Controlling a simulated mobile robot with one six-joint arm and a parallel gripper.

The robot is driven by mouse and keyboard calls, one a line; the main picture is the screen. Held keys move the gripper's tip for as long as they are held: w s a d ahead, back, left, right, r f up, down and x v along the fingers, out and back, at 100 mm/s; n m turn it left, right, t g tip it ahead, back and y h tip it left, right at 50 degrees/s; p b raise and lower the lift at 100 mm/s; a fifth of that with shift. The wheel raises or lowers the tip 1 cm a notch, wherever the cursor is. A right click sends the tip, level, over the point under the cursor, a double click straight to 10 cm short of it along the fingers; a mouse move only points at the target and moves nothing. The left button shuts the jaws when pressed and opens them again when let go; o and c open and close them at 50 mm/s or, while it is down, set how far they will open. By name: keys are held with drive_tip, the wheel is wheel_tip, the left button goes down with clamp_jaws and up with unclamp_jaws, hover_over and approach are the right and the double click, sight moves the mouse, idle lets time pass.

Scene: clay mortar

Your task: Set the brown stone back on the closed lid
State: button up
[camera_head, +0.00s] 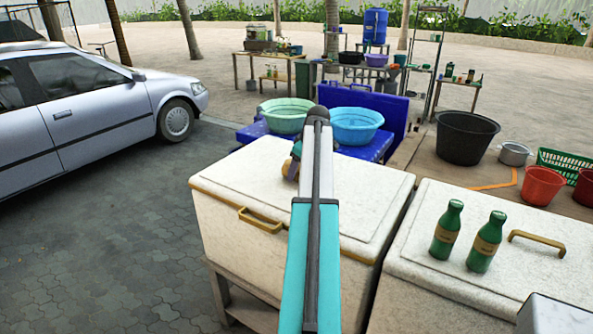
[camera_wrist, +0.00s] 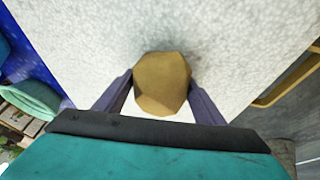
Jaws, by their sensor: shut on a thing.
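The brown stone (camera_wrist: 162,83) is between the two fingers of my gripper (camera_wrist: 162,95) in the wrist view, and the gripper is shut on it. The white speckled lid (camera_wrist: 230,40) lies beneath the stone; I cannot tell whether the stone touches it. In the head view the lid (camera_head: 350,190) is closed on the left cooler box, with a brass handle (camera_head: 262,219) on its front. My arm covers the middle of this lid and most of the gripper. A small part of the stone (camera_head: 287,168) shows at the arm's left side.
A second white cooler (camera_head: 400,270) stands right, with two green bottles (camera_head: 470,236) on its lid. Behind the left cooler, a green basin (camera_head: 286,117) and a blue basin (camera_head: 353,126) sit on a blue surface. A car (camera_head: 90,110) is parked at left.

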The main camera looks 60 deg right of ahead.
drive_tip(key=shift+f, duration=0.2)
idle(0.3)
drive_tip(key=o, duration=2.1)
drive_tip(key=shift+c, duration=0.2)
drive_tip(key=shift+o, duration=0.2)
drive_tip(key=shift+f, duration=0.2)
drive_tip(key=o, duration=0.3)
drive_tip(key=shift+o, duration=0.2)
drive_tip(key=shift+r, duration=0.1)
drive_tip(key=shift+r+p, duration=2.35)
drive_tip(key=shift+r, duration=2.7)
